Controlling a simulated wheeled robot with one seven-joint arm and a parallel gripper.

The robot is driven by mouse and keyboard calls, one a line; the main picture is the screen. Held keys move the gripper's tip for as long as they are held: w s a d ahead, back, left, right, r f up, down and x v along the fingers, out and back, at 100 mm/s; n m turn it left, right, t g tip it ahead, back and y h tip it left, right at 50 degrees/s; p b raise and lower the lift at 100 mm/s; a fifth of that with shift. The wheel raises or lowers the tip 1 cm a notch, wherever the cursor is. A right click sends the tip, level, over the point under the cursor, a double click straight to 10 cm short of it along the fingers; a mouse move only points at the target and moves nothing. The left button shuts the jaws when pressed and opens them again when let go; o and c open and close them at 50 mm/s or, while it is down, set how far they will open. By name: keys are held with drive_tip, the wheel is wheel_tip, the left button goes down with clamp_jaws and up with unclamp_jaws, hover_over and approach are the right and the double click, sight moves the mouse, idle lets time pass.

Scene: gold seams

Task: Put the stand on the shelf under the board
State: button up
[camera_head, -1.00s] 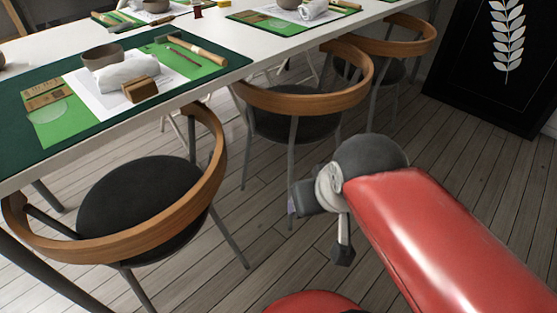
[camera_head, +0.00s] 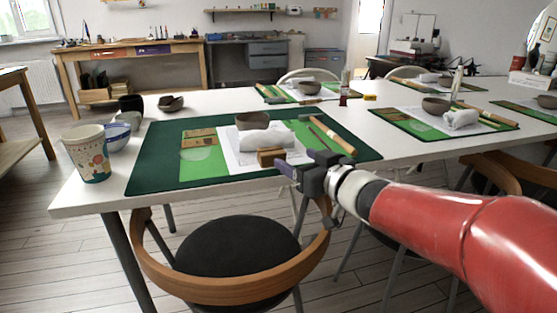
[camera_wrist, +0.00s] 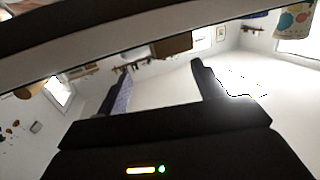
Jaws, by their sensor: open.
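A small brown wooden block (camera_head: 271,157), which may be the stand, sits on the near edge of the green mat, in front of a white cloth roll (camera_head: 266,141). My gripper (camera_head: 291,167) is at the table's front edge, just right of the block and overlapping its side of the mat in the head view. Contact cannot be told. In the wrist view its two dark fingers (camera_wrist: 163,82) are apart with nothing visible between them. A brown shape (camera_wrist: 171,46) beyond them is unclear. A wall shelf (camera_head: 235,11) shows at the back; no board is clearly visible above it.
A white table (camera_head: 95,192) carries a green mat (camera_head: 150,165), a paper cup (camera_head: 86,153), bowls and tools. A wooden chair (camera_head: 240,290) stands at the front edge. A wooden workbench (camera_head: 130,50) and a grey desk (camera_head: 245,50) stand along the back wall.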

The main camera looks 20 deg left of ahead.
sight(277, 154)
drive_tip(key=shift+s+a+f+n+g+y, duration=0.1)
drive_tip(key=shift+a+n+g+y, duration=0.05)
drive_tip(key=shift+a, duration=0.25)
drive_tip(key=shift+s+a+f+n+g+y, duration=0.1)
drive_tip(key=shift+a+n+g+y, duration=0.05)
drive_tip(key=shift+a, duration=0.25)
drive_tip(key=shift+w+a, duration=0.15)
drive_tip(key=shift+a, duration=0.25)
drive_tip(key=x, duration=0.7)
drive_tip(key=shift+d, duration=0.1)
drive_tip(key=shift+c, duration=0.4)
drive_tip(key=shift+r, duration=0.1)
drive_tip(key=c, duration=0.6)
